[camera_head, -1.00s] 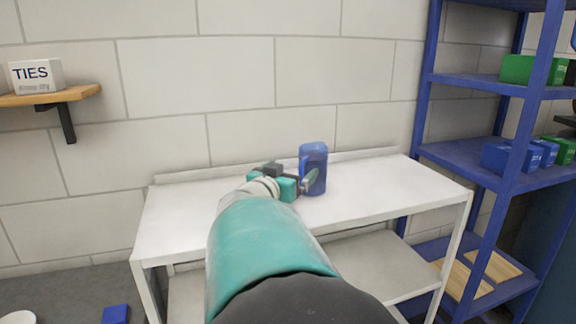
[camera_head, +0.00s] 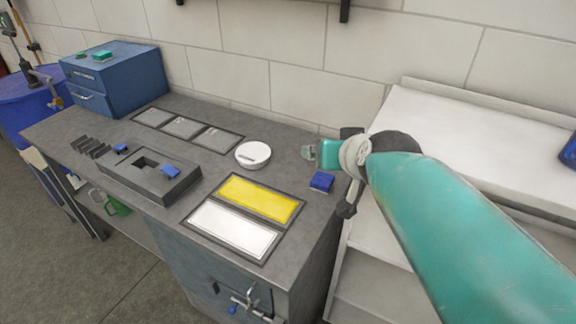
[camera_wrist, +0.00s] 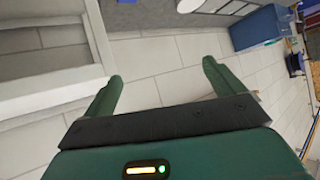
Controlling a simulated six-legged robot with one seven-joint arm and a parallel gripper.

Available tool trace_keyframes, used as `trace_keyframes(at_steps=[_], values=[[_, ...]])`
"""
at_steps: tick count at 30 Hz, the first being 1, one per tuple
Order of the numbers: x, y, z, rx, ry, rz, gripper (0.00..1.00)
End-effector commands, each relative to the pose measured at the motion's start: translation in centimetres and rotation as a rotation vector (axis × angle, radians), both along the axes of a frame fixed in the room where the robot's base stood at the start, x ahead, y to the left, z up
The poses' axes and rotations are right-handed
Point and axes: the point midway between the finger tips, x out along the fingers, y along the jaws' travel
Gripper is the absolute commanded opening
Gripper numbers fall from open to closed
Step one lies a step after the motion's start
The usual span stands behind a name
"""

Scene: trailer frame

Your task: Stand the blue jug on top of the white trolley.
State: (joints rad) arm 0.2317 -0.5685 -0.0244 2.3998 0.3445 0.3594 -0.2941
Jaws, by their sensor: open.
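The blue jug (camera_head: 569,152) shows only in part at the right edge of the head view, on the top of the white trolley (camera_head: 455,140). Its base is cut off by the frame. My gripper (camera_head: 308,152) is well to the left of the jug, above the right end of the grey workbench. In the wrist view my gripper's two green fingers (camera_wrist: 162,72) are spread apart with nothing between them. The jug is not seen in the wrist view.
The grey bench (camera_head: 130,210) holds a white round dish (camera_head: 253,154), a blue block (camera_head: 321,181), yellow and white panels (camera_head: 258,200), a dark slotted fixture (camera_head: 145,172) and a blue drawer cabinet (camera_head: 125,78). The trolley stands right of the bench.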

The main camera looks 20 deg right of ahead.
Motion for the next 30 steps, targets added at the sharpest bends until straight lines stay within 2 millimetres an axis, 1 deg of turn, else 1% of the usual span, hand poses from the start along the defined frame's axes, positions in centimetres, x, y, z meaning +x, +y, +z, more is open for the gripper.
trace_keyframes(at_steps=[1,2,3,6,9,11,13,30], values=[[-2.1,3.0,-1.4,0.004,0.090,0.079,0.94],[-3.4,4.3,-2.3,0.003,0.147,0.112,0.94],[-5.1,5.6,-3.5,-0.002,0.222,0.145,0.94],[-8.9,7.3,-5.6,-0.030,0.370,0.187,0.94],[-11.2,7.7,-6.6,-0.054,0.458,0.196,0.94],[-11.8,7.7,-7.0,-0.062,0.483,0.194,0.94],[-12.0,7.7,-7.1,-0.064,0.492,0.193,0.94],[-12.0,7.7,-7.0,-0.062,0.491,0.191,0.94]])
